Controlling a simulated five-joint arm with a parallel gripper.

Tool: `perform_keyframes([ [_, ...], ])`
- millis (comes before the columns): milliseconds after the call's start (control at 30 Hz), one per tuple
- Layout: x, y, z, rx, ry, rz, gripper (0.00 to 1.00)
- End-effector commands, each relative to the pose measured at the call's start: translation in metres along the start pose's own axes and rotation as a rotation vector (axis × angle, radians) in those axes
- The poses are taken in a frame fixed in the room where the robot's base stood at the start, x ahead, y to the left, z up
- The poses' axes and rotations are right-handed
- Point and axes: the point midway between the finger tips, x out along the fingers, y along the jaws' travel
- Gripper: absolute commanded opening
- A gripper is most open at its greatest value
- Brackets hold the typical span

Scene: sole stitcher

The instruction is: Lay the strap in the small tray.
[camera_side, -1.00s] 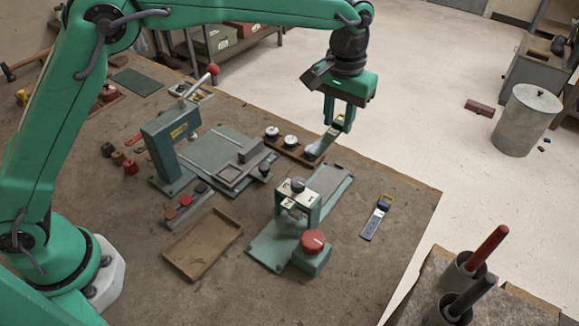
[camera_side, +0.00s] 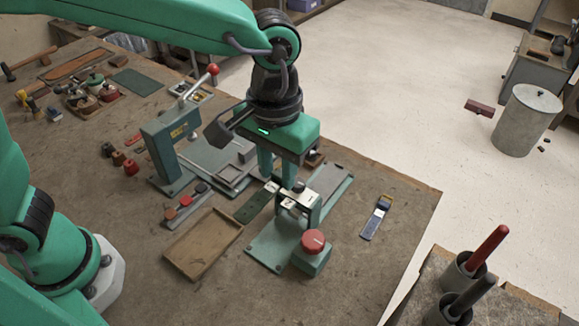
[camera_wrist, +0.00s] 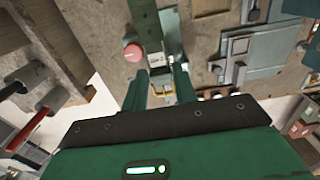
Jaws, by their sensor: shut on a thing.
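A dark green strap (camera_side: 257,203) hangs from my gripper (camera_side: 277,183) and slants down to the left in the side view. My gripper is shut on its buckle end. In the wrist view the yellowish buckle (camera_wrist: 162,91) shows between my fingers (camera_wrist: 164,80), and the dark strap (camera_wrist: 147,25) runs away from them. The small tray (camera_side: 181,265) is shallow, brown and empty. It lies on the bench just left of and below the strap's free end. The strap is outside the tray; its exact height cannot be told.
A green stitching fixture (camera_side: 268,246) with a red knob (camera_side: 313,242) stands right of the tray, close to my gripper. A lever press (camera_side: 166,147) stands behind to the left. A second, navy strap (camera_side: 376,217) lies at right. The bench front is clear.

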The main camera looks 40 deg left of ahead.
Motion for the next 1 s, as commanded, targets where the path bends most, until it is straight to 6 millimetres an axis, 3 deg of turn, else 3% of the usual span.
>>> perform_keyframes([
  [100, 0.001, -0.008, 0.029, 0.004, 0.0, 0.0, 0.03],
  [500, 0.018, -0.043, 0.112, 0.002, 0.001, 0.001, 0.03],
  [1000, 0.036, -0.073, 0.157, 0.001, 0.0, 0.001, 0.03],
])
